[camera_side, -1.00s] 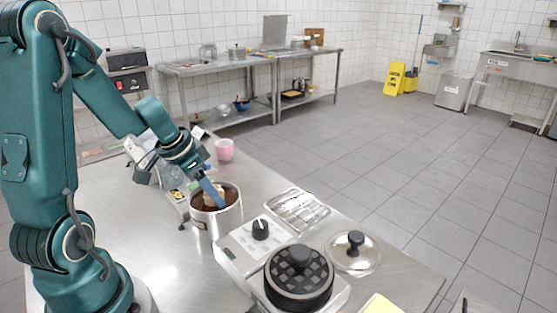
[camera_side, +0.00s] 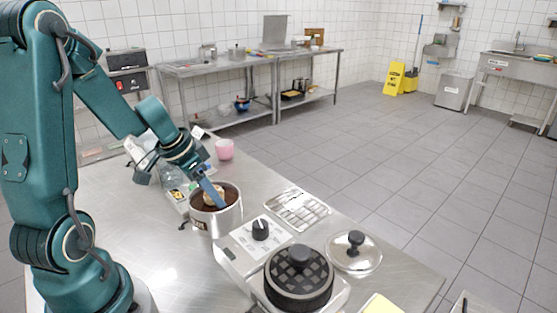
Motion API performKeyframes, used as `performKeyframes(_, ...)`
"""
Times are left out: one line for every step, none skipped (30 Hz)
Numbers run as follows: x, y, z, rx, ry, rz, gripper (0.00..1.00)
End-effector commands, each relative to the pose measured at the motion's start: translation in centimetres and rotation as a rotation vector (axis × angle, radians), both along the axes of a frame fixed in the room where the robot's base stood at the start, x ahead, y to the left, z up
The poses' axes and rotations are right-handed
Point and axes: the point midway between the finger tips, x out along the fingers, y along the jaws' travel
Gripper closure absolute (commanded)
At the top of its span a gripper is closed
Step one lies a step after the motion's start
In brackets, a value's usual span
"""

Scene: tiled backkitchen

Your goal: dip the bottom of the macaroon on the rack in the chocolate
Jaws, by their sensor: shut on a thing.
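My gripper (camera_side: 214,193) reaches down into the mouth of a steel pot (camera_side: 229,219) on the steel table. It is shut on the macaroon (camera_side: 210,198), a pale tan lump that shows between the blue fingers inside the pot's rim. Dark brown chocolate (camera_side: 227,198) shows in the pot around it. I cannot tell whether the macaroon's bottom touches the chocolate.
A pink cup (camera_side: 224,149) stands behind the pot.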

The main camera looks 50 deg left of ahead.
Motion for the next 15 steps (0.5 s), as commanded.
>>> performKeyframes(0.0,0.0,0.0,0.000,0.000,0.000,0.99)
performKeyframes(0.0,0.0,0.0,0.000,-0.001,0.000,0.99)
performKeyframes(0.1,0.0,0.1,0.000,-0.002,0.000,0.99)
performKeyframes(0.1,0.0,0.3,-0.001,-0.004,0.001,0.99)
performKeyframes(0.1,0.0,0.4,-0.001,-0.005,0.000,0.99)
performKeyframes(0.1,0.0,0.6,-0.001,-0.006,-0.001,0.99)
performKeyframes(0.2,0.0,0.8,0.000,-0.007,-0.002,0.99)
performKeyframes(0.2,0.0,1.0,-0.001,-0.008,-0.001,0.99)
performKeyframes(0.2,0.0,1.3,0.000,-0.009,-0.002,0.99)
performKeyframes(0.2,0.0,1.4,0.001,-0.008,-0.001,0.99)
performKeyframes(0.1,0.0,1.6,0.000,-0.007,-0.001,0.99)
performKeyframes(0.1,0.1,1.8,0.001,-0.006,-0.001,0.99)
performKeyframes(0.1,0.1,2.0,0.003,-0.005,0.000,0.99)
performKeyframes(0.0,0.1,2.1,0.004,-0.003,0.002,0.99)
performKeyframes(0.1,0.1,2.3,0.002,-0.004,0.000,0.99)
